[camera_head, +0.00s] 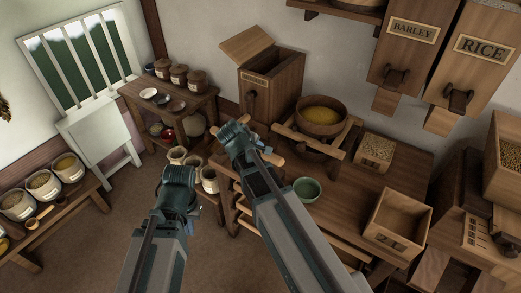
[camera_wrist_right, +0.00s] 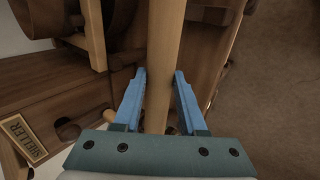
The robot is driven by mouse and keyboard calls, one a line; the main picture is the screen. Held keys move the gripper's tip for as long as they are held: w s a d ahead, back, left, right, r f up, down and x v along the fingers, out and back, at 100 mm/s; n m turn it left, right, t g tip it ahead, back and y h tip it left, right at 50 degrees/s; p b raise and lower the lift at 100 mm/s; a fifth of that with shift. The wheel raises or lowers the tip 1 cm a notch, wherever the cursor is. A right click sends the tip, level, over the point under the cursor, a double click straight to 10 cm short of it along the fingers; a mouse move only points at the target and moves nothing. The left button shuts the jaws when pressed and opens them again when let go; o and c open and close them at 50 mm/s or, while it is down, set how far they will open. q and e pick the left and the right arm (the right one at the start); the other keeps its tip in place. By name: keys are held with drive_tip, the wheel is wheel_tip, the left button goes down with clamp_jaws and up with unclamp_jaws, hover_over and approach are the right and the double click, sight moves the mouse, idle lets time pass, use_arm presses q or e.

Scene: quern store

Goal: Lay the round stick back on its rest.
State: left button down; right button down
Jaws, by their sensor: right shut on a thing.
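The round stick (camera_wrist_right: 166,50) is a long, pale wooden rod. In the right wrist view it runs up the middle, between the blue fingers of my right gripper (camera_wrist_right: 160,78), which is shut on it. I cannot tell which part is the stick's rest.
The bench (camera_head: 345,205) bears a wooden stand (camera_head: 328,150) with a round tub (camera_head: 320,112), a green bowl (camera_head: 307,189), a grain box (camera_head: 375,150) and an open box (camera_head: 397,222). A lidded bin (camera_head: 270,83) stands behind. Several pots (camera_head: 178,155) stand left of the bench.

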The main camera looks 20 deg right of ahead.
drive_tip(key=shift+f, duration=0.15)
wheel_tip(320, 180, down, 8)
drive_tip(key=b, duration=0.8)
drive_tip(key=shift+r, duration=0.2)
drive_tip(key=shift+c, duration=1.9)
unclamp_jaws()
drive_tip(key=shift+r, duration=0.1)
drive_tip(key=p+v, duration=1.1)
drive_tip(key=v, duration=0.2)
drive_tip(key=shift+a+r, duration=0.25)
drive_tip(key=shift+s, duration=0.1)
